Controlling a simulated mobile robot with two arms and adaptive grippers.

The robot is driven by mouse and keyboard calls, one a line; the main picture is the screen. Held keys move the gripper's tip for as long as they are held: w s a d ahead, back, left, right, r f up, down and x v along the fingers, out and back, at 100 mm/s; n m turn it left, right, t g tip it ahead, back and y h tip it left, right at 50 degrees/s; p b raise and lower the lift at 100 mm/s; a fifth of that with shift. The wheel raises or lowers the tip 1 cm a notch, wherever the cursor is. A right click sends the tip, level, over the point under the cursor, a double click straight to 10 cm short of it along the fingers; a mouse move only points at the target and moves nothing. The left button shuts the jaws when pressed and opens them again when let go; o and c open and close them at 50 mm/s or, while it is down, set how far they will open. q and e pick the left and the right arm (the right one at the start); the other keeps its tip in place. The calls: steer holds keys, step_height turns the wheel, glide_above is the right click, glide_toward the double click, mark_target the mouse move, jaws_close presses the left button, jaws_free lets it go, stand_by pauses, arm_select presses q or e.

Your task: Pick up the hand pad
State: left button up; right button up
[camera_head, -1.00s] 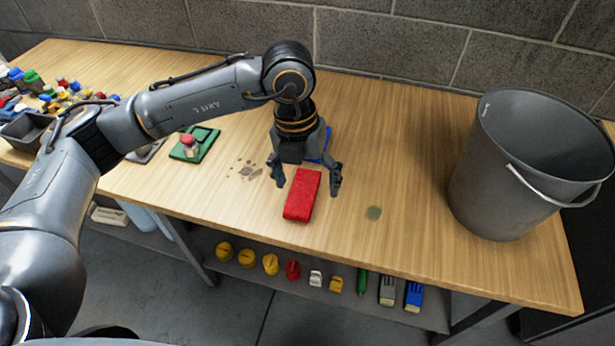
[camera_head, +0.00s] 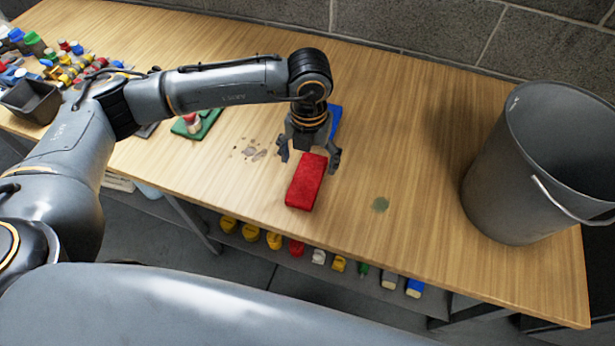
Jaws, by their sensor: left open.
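The hand pad looks to be the red block-shaped pad (camera_head: 306,185), lying flat on the wooden workbench (camera_head: 420,150). My left gripper (camera_head: 309,152) points down at the far end of the red pad. Its fingers are open, one on each side of that end. I cannot tell whether they touch the pad. A blue flat thing (camera_head: 335,118) lies behind the gripper and is partly hidden by it. My right gripper is not in view.
A large grey bucket (camera_head: 500,180) stands at the right. A green pad (camera_head: 208,122) with a red-topped item lies left. Small colored items crowd the far left. A lower shelf holds several tools.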

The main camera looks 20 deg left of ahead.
mark_target(307, 177)
arm_select(q)
steer(key=f+p, duration=0.1)
steer(key=f, duration=0.4)
steer(key=shift+s, duration=0.2)
steer(key=c, duration=1.1)
